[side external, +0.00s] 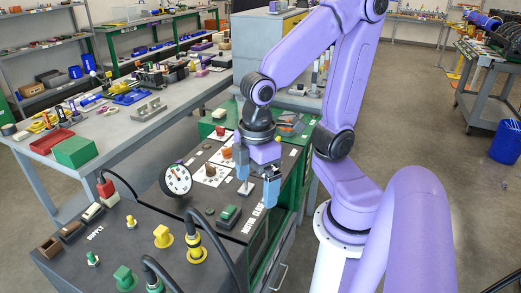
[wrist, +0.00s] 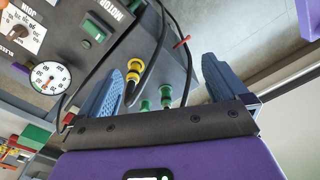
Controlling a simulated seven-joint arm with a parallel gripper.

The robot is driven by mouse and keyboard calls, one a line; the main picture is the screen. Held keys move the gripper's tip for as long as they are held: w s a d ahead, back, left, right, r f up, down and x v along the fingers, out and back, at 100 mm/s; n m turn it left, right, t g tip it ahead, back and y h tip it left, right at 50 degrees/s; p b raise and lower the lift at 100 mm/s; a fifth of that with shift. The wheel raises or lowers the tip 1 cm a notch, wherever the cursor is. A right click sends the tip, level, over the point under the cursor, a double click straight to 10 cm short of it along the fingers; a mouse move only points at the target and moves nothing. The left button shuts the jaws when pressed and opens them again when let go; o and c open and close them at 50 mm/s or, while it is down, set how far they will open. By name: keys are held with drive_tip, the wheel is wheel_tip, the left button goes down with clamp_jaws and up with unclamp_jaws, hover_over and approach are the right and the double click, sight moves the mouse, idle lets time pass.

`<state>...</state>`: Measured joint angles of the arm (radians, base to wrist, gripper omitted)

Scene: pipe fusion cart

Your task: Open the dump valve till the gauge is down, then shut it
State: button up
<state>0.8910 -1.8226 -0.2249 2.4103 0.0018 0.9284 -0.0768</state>
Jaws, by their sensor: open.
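The round white gauge (side external: 178,179) stands at the left edge of the dark panel, and it also shows in the wrist view (wrist: 50,77). Its needle reading is too small to tell. I cannot tell which fitting is the dump valve; no readable label marks it. My gripper (side external: 256,190) is open, with two blue fingers pointing down above the panel near a small metal lever switch (side external: 245,187). In the wrist view the fingers (wrist: 162,65) are spread wide. I see nothing held between them.
A green rocker switch (side external: 229,213) sits by the "MOTOR" lettering. Yellow (side external: 163,236) and green (side external: 125,277) fittings and black hoses (side external: 215,245) crowd the near panel. A cluttered bench (side external: 150,130) stands at left.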

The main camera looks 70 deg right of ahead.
drive_tip(key=w+d+m, duration=0.2)
drive_tip(key=w+d, duration=0.4)
drive_tip(key=w, duration=0.4)
drive_tip(key=w+d+m, duration=0.3)
drive_tip(key=w+d, duration=0.2)
drive_tip(key=w, duration=0.4)
drive_tip(key=w+d+m, duration=0.1)
drive_tip(key=w+d, duration=0.2)
drive_tip(key=d, duration=0.4)
drive_tip(key=w+d+m, duration=0.2)
drive_tip(key=d, duration=0.6)
drive_tip(key=s+d+f+m, duration=0.1)
drive_tip(key=s+d+f, duration=0.15)
drive_tip(key=d, duration=0.65)
drive_tip(key=s+d+f+m, duration=0.1)
drive_tip(key=s+d, duration=0.3)
drive_tip(key=d, duration=0.5)
drive_tip(key=s+d+f+m, duration=0.2)
drive_tip(key=s+d, duration=0.1)
drive_tip(key=d, duration=0.5)
drive_tip(key=f, duration=1.6)
drive_tip(key=shift+w+d+f, duration=0.15)
drive_tip(key=shift+w+f, duration=0.05)
drive_tip(key=shift+w, duration=0.1)
drive_tip(key=shift+c, duration=0.3)
